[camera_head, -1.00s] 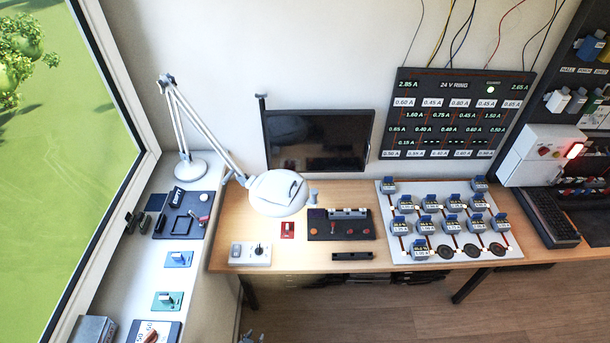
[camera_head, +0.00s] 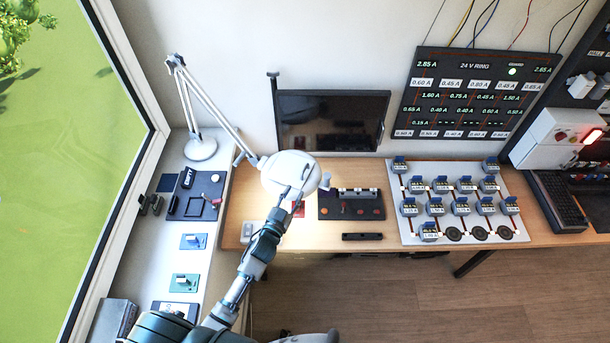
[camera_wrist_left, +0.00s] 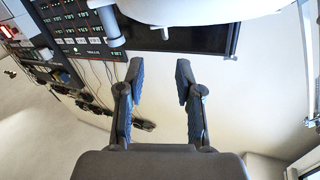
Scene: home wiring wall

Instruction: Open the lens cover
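The magnifier lamp's round white head (camera_head: 280,168) hangs over the desk on a jointed arm. A cover seems to lie on its top, outlined by a dark curved line; I cannot tell its exact edge. A small grey peg (camera_head: 325,181) stands at the head's right side. My left gripper (camera_head: 289,191) is at the near edge of the head and hides part of it; touch cannot be told. In the left wrist view my left gripper (camera_wrist_left: 159,72) has its fingers apart with nothing between them, and the white head (camera_wrist_left: 190,8) fills the top edge. My right gripper is not seen.
A dark monitor (camera_head: 330,122) stands behind the lamp. A dark switch panel (camera_head: 350,213) and a white board of blue-topped modules (camera_head: 410,235) are to the right. The lamp's jointed arm (camera_head: 212,110) rises from the left counter (camera_head: 212,180).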

